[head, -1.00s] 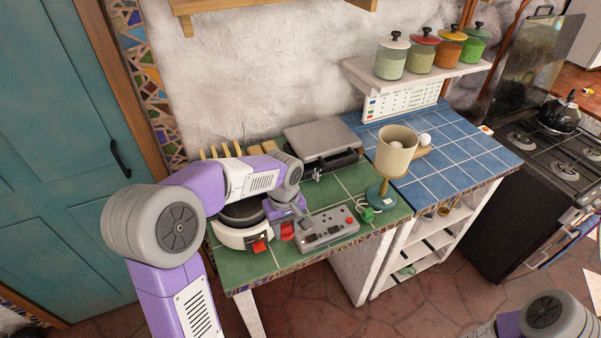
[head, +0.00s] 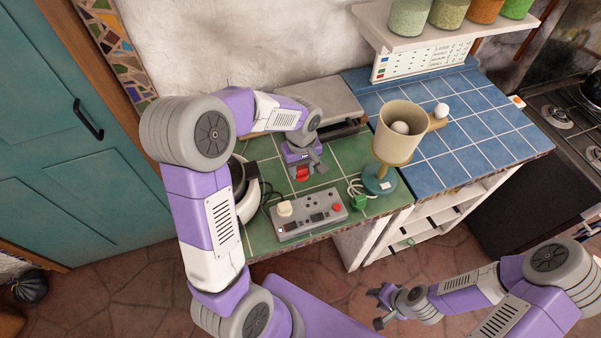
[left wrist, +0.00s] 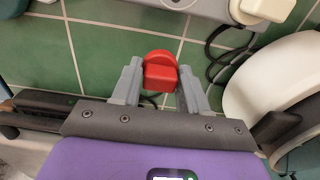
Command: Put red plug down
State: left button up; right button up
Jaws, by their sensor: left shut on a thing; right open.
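The red plug (head: 302,173) is held by my left gripper (head: 304,170) over the green tiled counter (head: 345,150), behind the grey power strip. In the left wrist view the red plug (left wrist: 160,72) sits between the two grey fingers of my left gripper (left wrist: 160,85), with green tiles around it. I cannot tell whether the plug touches the tiles. The grey power strip (head: 311,214) holds a cream plug (head: 285,209) at its left end and has a red button at its right. My right gripper (head: 376,306) is open and empty, low in front of the counter.
A lamp with a beige shade (head: 396,133) and teal base stands right of the strip, with a green plug (head: 358,203) beside it. A white round appliance (head: 248,200) is partly hidden behind my left arm. A grey flat-topped appliance (head: 325,100) stands at the back.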

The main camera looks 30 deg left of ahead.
aim_at(301, 175)
pick_arm(q)
notch_tip(301, 175, down, 3)
jog(key=shift+f, duration=0.35)
jog(key=shift+b, duration=0.3)
jog(key=shift+f, duration=0.2)
jog(key=o, duration=1.1)
jog(key=shift+c, duration=0.2)
jog(key=shift+r, duration=0.15)
